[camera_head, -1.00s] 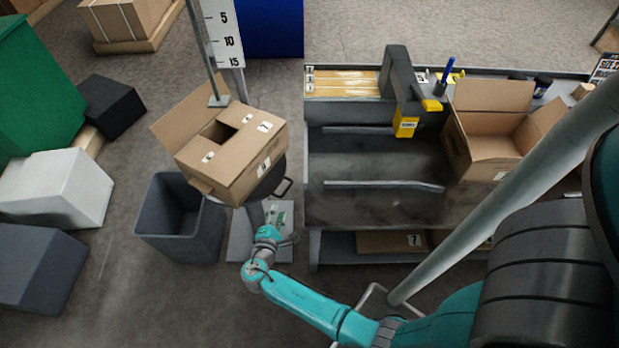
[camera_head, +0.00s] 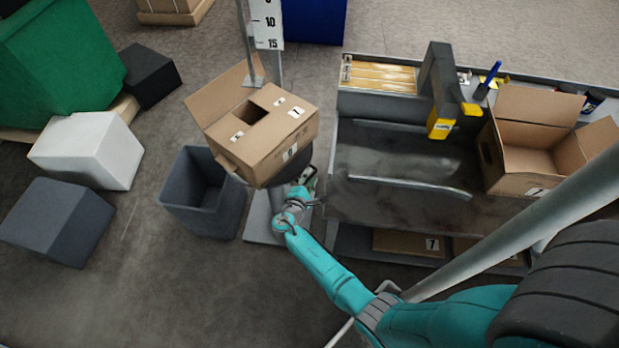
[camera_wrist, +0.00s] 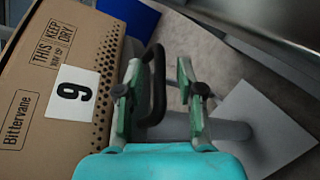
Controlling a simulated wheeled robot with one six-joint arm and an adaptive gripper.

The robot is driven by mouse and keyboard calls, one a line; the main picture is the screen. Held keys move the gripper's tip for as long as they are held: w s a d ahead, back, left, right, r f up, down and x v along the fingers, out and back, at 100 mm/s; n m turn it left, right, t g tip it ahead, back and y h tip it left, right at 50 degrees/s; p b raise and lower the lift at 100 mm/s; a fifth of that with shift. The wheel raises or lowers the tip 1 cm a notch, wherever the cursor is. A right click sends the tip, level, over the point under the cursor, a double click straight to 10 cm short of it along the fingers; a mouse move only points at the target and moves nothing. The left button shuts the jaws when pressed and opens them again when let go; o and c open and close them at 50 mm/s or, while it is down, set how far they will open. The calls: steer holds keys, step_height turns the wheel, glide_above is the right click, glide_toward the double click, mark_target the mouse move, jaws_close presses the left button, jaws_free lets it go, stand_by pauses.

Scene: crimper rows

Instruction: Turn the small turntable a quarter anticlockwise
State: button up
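The small turntable (camera_head: 287,172) is a dark round plate on a pedestal, mostly hidden under an open cardboard box (camera_head: 290,138). Its black bar handle (camera_wrist: 158,95) sticks out from the box side in the wrist view. My gripper (camera_head: 306,182) is at the plate's right edge, by the handle. In the wrist view my gripper (camera_wrist: 159,72) has its two green fingers apart, with the handle showing in the gap, nearer the left finger. Clear space shows on both sides of the bar. The box also shows in the wrist view (camera_wrist: 50,75), with a "9" label.
A grey bin (camera_head: 200,215) stands left of the pedestal. A dark workbench (camera_head: 400,155) with a grey and yellow tool (camera_head: 440,95) and another open box (camera_head: 520,185) is close on the right. A scale post (camera_head: 268,40) rises behind the turntable.

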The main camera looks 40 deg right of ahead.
mark_target(314, 172)
steer(key=shift+w+d, duration=0.1)
steer(key=shift+d, duration=0.05)
jaws_close()
steer(key=shift+w+d+n+t+y, duration=0.1)
steer(key=shift+d+n+t+y, duration=0.3)
steer(key=shift+d, duration=0.3)
steer(key=shift+w+d+n+t+y, duration=0.1)
steer(key=shift+d+n+t+y, duration=0.15)
steer(key=shift+d+t, duration=0.35)
jaws_free()
